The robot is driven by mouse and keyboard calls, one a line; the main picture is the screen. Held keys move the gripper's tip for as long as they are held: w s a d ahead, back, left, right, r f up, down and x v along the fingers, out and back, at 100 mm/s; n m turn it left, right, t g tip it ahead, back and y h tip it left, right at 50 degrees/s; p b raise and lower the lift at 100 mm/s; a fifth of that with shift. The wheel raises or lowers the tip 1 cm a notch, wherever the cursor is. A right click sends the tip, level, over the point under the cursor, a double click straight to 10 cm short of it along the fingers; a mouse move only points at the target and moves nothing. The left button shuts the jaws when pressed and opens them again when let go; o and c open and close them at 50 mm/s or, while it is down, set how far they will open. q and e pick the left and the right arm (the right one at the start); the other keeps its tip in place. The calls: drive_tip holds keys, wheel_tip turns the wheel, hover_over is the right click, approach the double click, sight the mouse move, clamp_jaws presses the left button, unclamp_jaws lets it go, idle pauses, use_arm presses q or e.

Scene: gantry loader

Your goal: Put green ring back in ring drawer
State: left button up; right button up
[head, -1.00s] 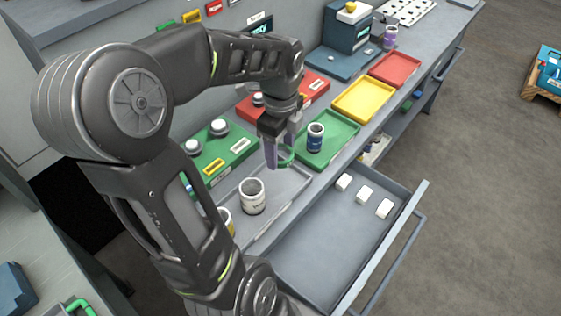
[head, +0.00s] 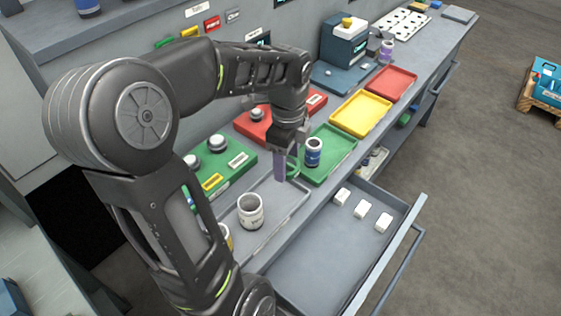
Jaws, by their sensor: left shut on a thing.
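My left gripper (head: 287,166) points down above the bench, near the front corner of the green tray. It is shut on the green ring (head: 295,166), of which only a thin green curve shows beside the purple-grey fingers. The rest of the ring is hidden by the fingers. An open grey drawer (head: 310,275) stands out from the bench front, to the right of and below the gripper. Its front part is bare, and several small white blocks (head: 363,208) lie toward its far end. I see no label on it. My right gripper is not in view.
Yellow (head: 361,116) and red (head: 391,84) trays lie farther along the bench.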

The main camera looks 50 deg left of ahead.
use_arm(q)
drive_tip(key=w+d+f+n, duration=0.2)
drive_tip(key=w+d+n, duration=0.5)
drive_tip(key=w+d, duration=0.1)
drive_tip(key=w+d+f+n, duration=0.3)
drive_tip(key=w+d+n, duration=0.3)
drive_tip(key=d, duration=0.5)
drive_tip(key=w, duration=0.2)
drive_tip(key=shift+w+n, duration=0.4)
drive_tip(key=shift+s+a+f, duration=0.1)
drive_tip(key=shift+a+f, duration=0.05)
